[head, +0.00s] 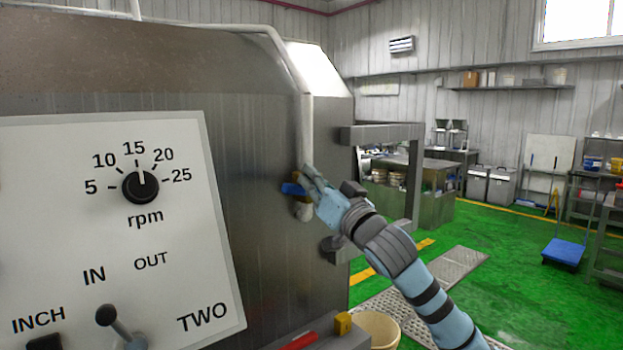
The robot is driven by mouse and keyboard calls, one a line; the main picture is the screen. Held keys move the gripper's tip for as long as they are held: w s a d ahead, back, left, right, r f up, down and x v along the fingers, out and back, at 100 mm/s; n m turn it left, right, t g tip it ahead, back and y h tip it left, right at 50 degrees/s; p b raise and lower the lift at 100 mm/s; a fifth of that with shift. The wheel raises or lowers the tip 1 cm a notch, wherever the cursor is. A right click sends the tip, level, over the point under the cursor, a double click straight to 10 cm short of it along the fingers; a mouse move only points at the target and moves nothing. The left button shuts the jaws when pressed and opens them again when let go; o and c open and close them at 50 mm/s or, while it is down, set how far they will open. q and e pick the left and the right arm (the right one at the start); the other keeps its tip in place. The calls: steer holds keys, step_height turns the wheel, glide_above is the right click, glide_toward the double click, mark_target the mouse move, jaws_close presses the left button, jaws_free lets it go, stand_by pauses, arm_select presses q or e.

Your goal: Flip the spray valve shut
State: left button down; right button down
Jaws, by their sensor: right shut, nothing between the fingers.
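The spray valve shows as a blue handle (292,189) on a pale pipe (306,125) that runs down the steel machine's side. The visible part of the handle points left, across the pipe. My right gripper (308,178) is shut and empty, with its fingers at the valve, by the handle's right end. The fingers hide part of the valve, and I cannot tell whether they touch the handle. My left gripper is not in view.
A white control panel (190,270) with an rpm knob (140,187) and a lever (107,316) fills the left front. A grey metal frame (415,175) juts out right of the valve. A cream bucket (377,328) stands below. Green floor (490,290) is open at right.

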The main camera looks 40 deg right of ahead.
steer(key=shift+a+f+n+y+b, duration=0.5)
steer(key=shift+f+n, duration=0.35)
steer(key=shift+n, duration=0.15)
step_height(320, 180, up, 5)
steer(key=p, duration=0.5)
steer(key=f+b+v, duration=0.1)
steer(key=b+v, duration=0.9)
steer(key=b, duration=0.3)
steer(key=shift+d+b, duration=0.15)
steer(key=shift+b, duration=0.15)
